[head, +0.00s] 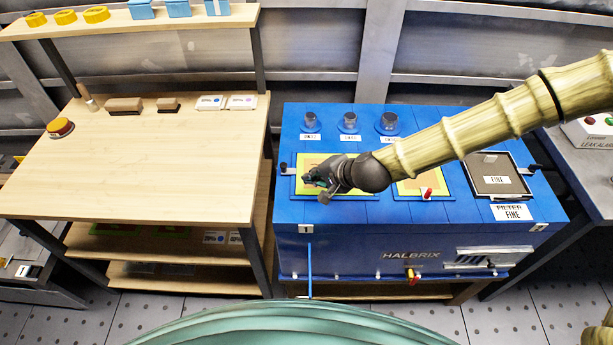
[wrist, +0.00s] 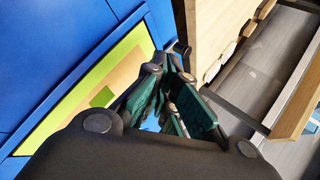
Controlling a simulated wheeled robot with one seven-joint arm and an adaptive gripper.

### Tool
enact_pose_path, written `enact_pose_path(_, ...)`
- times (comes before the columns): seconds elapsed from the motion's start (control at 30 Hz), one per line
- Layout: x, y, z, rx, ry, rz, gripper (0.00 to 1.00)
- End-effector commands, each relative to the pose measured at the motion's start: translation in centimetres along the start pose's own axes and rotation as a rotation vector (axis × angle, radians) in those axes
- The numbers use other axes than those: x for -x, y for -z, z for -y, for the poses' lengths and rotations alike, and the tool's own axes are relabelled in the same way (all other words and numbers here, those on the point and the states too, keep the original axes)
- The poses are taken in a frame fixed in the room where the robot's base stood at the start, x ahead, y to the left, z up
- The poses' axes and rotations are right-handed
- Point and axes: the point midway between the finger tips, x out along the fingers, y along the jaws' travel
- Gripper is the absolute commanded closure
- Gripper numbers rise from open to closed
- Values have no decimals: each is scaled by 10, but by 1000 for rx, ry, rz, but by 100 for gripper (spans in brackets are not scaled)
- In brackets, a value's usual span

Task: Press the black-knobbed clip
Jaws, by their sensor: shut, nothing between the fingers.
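A black-knobbed clip (head: 285,168) shows at the left edge of the blue HALBRIX unit (head: 345,250) in the head view, beside the left lime-framed bay (head: 308,160). A second black-knobbed clip (head: 533,168) is at the unit's right edge, beside the dark panel marked FINE (head: 497,180). My gripper (head: 313,182) is over the left bay, to the right of the left clip and apart from it in the picture. In the wrist view my gripper (wrist: 176,85) is shut and empty, with its green-padded fingers together. A dark part (wrist: 181,49) shows just behind the fingertips, partly hidden.
Three dark-capped fittings, one a knob (head: 349,121), stand along the unit's back. A red-topped piece (head: 427,192) lies at the middle bay. My arm spans the unit's right half.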

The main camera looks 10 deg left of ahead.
Motion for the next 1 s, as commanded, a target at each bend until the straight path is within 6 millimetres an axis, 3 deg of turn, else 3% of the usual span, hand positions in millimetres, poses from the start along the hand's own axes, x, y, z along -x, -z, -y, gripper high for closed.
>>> enact_pose_path(0.4, 42, 1, 0, 1, 0, -1, 100)
enact_pose_path(1.0, 48, 0, 0, 0, 0, 0, 100)
